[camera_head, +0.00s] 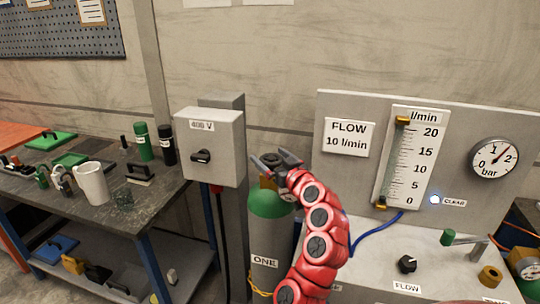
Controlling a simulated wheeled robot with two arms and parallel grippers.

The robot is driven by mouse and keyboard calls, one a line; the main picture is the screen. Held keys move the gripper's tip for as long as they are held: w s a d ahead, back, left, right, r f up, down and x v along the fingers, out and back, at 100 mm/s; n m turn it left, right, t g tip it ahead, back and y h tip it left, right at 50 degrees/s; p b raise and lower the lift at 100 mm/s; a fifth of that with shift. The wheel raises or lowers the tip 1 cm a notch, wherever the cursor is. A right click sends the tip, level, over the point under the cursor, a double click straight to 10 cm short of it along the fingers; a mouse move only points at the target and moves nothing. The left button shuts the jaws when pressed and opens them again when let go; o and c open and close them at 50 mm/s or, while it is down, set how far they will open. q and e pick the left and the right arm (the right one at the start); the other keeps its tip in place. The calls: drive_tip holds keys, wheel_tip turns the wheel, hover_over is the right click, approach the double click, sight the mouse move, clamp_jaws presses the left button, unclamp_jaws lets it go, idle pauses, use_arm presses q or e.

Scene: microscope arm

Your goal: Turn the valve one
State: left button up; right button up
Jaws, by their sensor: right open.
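The green-topped grey gas cylinder labelled ONE (267,232) stands in the middle, left of the flow panel. A brass-coloured valve neck (268,183) shows on its top. My red right arm comes up from the bottom, partly in front of the cylinder. Its dark right gripper (272,159) is open at the top of the cylinder, at the valve. The fingers and the valve's knob overlap, so I cannot tell whether they touch. My left gripper is not in view.
A grey 400 V switch box (209,148) is close to the left of the gripper. The flow panel (345,176) with a flow tube (412,160) and bar gauge (494,160) stands right. A workbench (60,212) with a white mug (92,184) and tools is at left.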

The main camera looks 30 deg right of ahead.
drive_tip(key=shift+w, duration=0.25)
